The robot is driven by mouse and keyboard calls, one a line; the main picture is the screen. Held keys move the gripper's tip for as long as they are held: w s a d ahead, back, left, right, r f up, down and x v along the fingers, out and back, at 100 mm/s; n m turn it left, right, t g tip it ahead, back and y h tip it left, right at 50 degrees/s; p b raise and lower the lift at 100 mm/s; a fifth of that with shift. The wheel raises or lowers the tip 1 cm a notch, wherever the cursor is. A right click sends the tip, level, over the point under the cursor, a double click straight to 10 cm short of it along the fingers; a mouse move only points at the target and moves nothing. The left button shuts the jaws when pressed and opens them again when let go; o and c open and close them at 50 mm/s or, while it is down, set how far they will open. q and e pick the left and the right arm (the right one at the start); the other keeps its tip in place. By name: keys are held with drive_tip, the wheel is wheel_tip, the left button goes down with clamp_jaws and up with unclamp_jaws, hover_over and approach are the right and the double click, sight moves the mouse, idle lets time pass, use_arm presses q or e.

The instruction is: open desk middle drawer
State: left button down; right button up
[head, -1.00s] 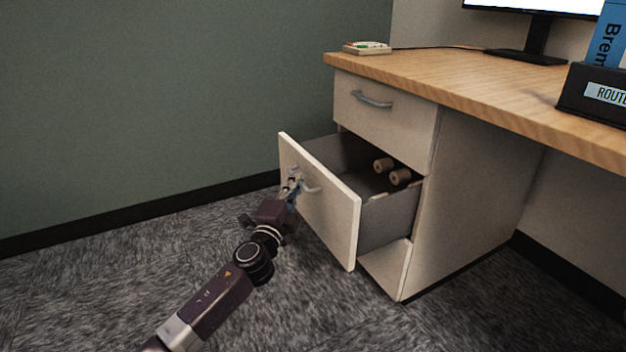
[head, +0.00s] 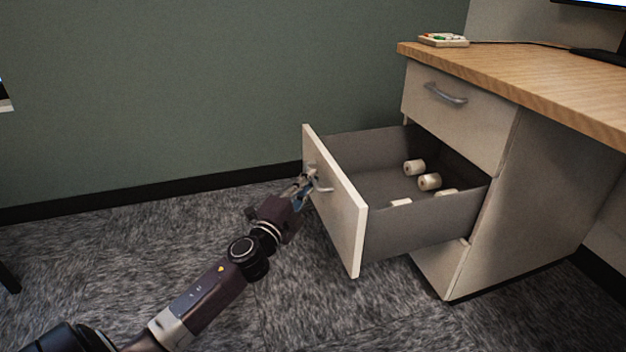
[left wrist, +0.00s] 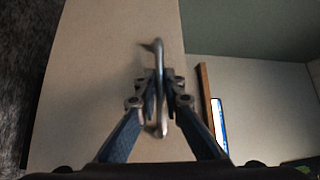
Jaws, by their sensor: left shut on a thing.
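The desk's middle drawer (head: 340,215) is pulled far out, its pale front standing well clear of the cabinet. Inside its grey box lie several small cream cylinders (head: 429,181). My left gripper (head: 308,183) is shut on the curved metal handle (head: 325,188) of this drawer. In the left wrist view, the gripper's two fingers (left wrist: 160,95) close around the handle (left wrist: 158,60) against the pale drawer front (left wrist: 95,80). My right gripper is not in view.
The top drawer (head: 455,115) above is shut, with its own handle (head: 445,94). A small board with coloured pieces (head: 443,40) sits on the wooden desktop (head: 540,85). Grey carpet (head: 130,240) in front of the drawer is clear. A green wall (head: 200,90) stands behind.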

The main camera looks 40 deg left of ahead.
use_arm(q)
drive_tip(key=shift+d+f, duration=0.1)
drive_tip(key=shift+f, duration=0.05)
drive_tip(key=c, duration=2)
unclamp_jaws()
drive_tip(key=shift+c, duration=0.2)
drive_tip(key=s+d+f, duration=0.1)
drive_tip(key=s, duration=1.1)
drive_tip(key=shift+d+f, duration=0.2)
drive_tip(key=shift+d, duration=0.05)
drive_tip(key=shift+w, duration=0.1)
